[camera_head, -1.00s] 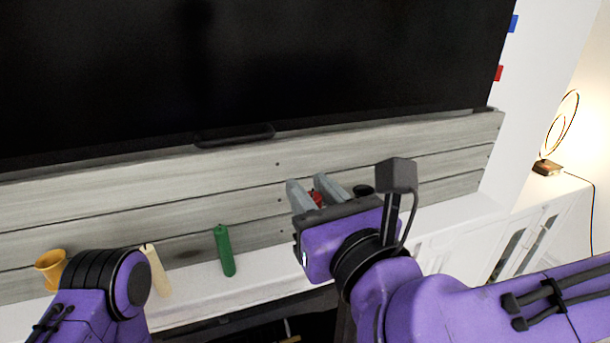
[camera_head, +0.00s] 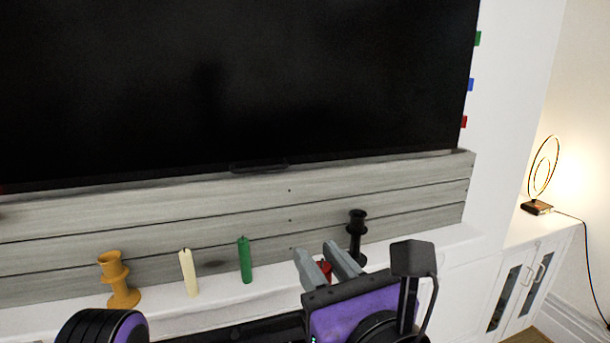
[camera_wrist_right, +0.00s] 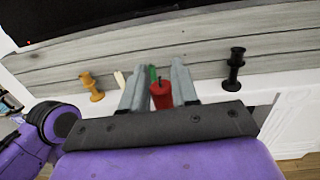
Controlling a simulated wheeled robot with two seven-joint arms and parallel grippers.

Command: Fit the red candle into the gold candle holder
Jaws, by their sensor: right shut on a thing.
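The gold candle holder (camera_head: 120,282) stands upright on the white ledge at the left in the head view. It also shows at the left in the right wrist view (camera_wrist_right: 91,86). My right gripper (camera_head: 328,258) is shut on the red candle (camera_wrist_right: 161,95), which stands between its fingers with the wick showing. In the head view only a small part of the red candle (camera_head: 325,268) shows between the fingers. The gripper is to the right of the gold holder, well apart from it. My left gripper is not in view; only part of my left arm shows at the bottom left.
A cream candle (camera_head: 189,272) and a green candle (camera_head: 245,260) stand on the ledge between the gold holder and my right gripper. A black candle holder (camera_head: 356,236) stands to the right. Grey planks and a large dark screen (camera_head: 240,80) rise behind.

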